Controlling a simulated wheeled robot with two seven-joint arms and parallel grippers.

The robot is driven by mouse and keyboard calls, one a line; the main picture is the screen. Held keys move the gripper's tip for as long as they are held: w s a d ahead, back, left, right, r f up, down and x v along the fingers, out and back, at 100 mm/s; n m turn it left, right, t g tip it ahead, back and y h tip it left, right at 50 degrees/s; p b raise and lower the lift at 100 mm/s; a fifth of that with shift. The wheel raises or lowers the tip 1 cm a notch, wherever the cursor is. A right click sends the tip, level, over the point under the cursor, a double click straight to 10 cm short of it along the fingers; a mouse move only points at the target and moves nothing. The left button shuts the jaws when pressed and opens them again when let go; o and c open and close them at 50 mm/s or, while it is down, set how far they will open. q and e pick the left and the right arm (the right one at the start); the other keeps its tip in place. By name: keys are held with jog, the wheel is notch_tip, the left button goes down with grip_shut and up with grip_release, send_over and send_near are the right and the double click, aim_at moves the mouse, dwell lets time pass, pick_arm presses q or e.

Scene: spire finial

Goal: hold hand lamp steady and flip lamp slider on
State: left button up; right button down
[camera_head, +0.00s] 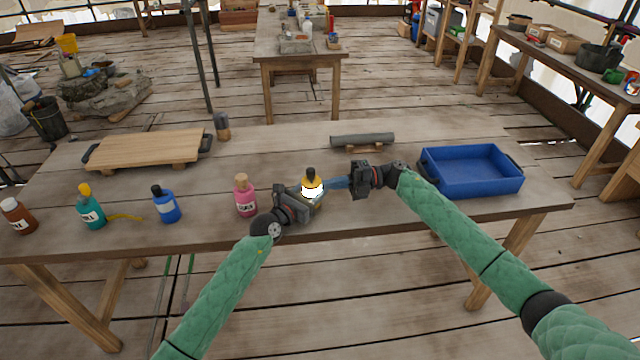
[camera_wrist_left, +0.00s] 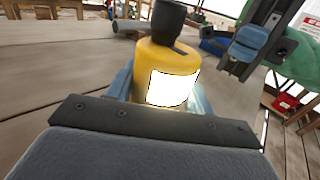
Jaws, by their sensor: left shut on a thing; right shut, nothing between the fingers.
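The hand lamp (camera_head: 312,184) is yellow with a black top and stands upright at the table's front middle. Its front panel glows bright white, and the lamp also shows close up in the left wrist view (camera_wrist_left: 168,72). My left gripper (camera_head: 308,199) is shut on the lamp's lower body from the front left. My right gripper (camera_head: 338,183) is shut and empty, with its blue fingertips just right of the lamp. It also shows at the upper right of the left wrist view (camera_wrist_left: 245,50).
A pink bottle (camera_head: 245,196) stands close left of my left gripper. Blue (camera_head: 166,205), teal (camera_head: 91,208) and brown (camera_head: 18,216) bottles stand farther left. A wooden board (camera_head: 148,148), a grey cylinder (camera_head: 362,140) and a blue tray (camera_head: 472,184) also occupy the table.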

jog(key=shift+w+d, duration=0.25)
jog(key=shift+d, duration=1.1)
jog(key=shift+w+d, duration=0.2)
jog(key=shift+d, duration=1.1)
pick_arm(q)
jog(key=o, duration=1.1)
jog(key=shift+s+a, duration=0.1)
